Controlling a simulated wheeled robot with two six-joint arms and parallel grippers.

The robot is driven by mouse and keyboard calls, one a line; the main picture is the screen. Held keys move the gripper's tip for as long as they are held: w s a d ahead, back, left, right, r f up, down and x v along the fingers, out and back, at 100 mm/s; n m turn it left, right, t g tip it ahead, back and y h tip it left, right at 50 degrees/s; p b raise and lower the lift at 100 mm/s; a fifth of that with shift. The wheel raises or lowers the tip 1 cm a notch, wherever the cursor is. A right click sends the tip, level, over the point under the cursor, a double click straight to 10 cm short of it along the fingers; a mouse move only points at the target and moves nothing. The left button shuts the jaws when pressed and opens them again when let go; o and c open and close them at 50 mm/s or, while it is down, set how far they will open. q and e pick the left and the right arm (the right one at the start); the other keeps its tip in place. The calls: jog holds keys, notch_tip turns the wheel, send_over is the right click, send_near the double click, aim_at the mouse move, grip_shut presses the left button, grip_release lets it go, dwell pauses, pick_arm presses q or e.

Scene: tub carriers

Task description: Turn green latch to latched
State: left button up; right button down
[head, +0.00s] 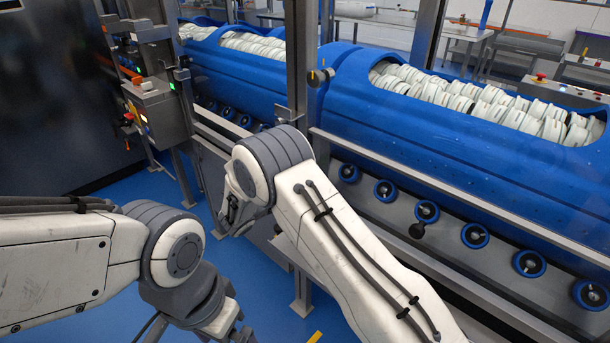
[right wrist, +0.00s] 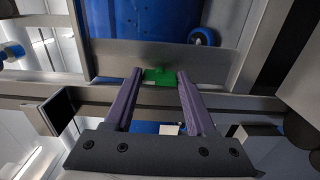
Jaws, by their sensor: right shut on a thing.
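The green latch (right wrist: 160,76) is a small bright green piece at the lower edge of a grey metal plate in the right wrist view. My right gripper (right wrist: 160,74) has its two purple-grey fingers on either side of it and is shut on it at the fingertips. In the head view my right forearm and wrist hide the latch and the gripper.
Large blue tubs (head: 440,125) full of pale round parts stand behind a metal rail (head: 450,190), above several blue-rimmed rollers (head: 475,236). A control box (head: 152,110) on a post stands at the left. Blue floor (head: 150,190) is open between.

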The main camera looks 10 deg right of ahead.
jog(key=shift+c, duration=1.1)
grip_release()
jog(key=b+v, duration=0.1)
jog(key=v, duration=0.9)
jog(key=shift+s+a, duration=0.2)
jog(key=shift+a, duration=0.05)
jog(key=shift+d, duration=0.1)
jog(key=p+x, duration=0.1)
jog(key=x, duration=0.9)
jog(key=shift+w+d+p, duration=0.15)
jog(key=shift+p, duration=0.25)
